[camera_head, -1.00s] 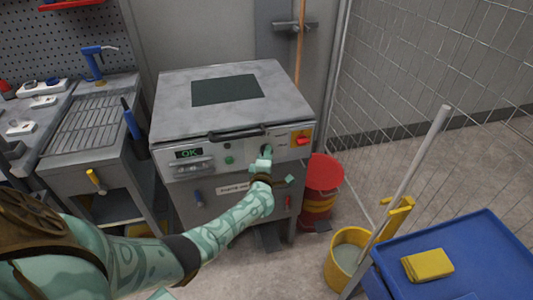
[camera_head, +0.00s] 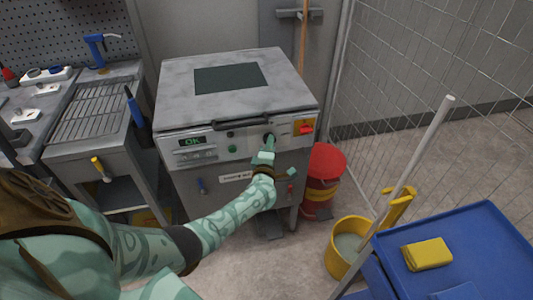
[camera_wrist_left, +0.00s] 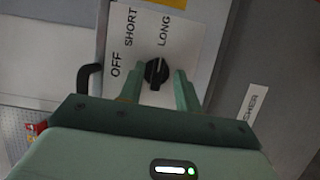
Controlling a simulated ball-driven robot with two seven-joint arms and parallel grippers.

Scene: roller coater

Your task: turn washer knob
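The washer (camera_head: 235,105) is a grey box machine with a front panel and a green "OK" display. Its black knob (camera_head: 268,138) sits on the right part of that panel. In the left wrist view the knob (camera_wrist_left: 157,73) is beside the words OFF, SHORT and LONG, and its pale mark points up towards LONG. My left gripper (camera_head: 266,146) is at the panel, just in front of the knob. In the left wrist view my left gripper (camera_wrist_left: 158,82) is open, with one finger on each side of the knob and gaps visible. My right gripper is not in view.
A red switch on a yellow plate (camera_head: 304,127) is right of the knob. A black handle (camera_head: 241,124) runs along the lid edge. A red bin (camera_head: 323,170), a yellow bucket (camera_head: 343,262) and a blue cart top (camera_head: 480,245) are at right. A workbench (camera_head: 90,115) stands left.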

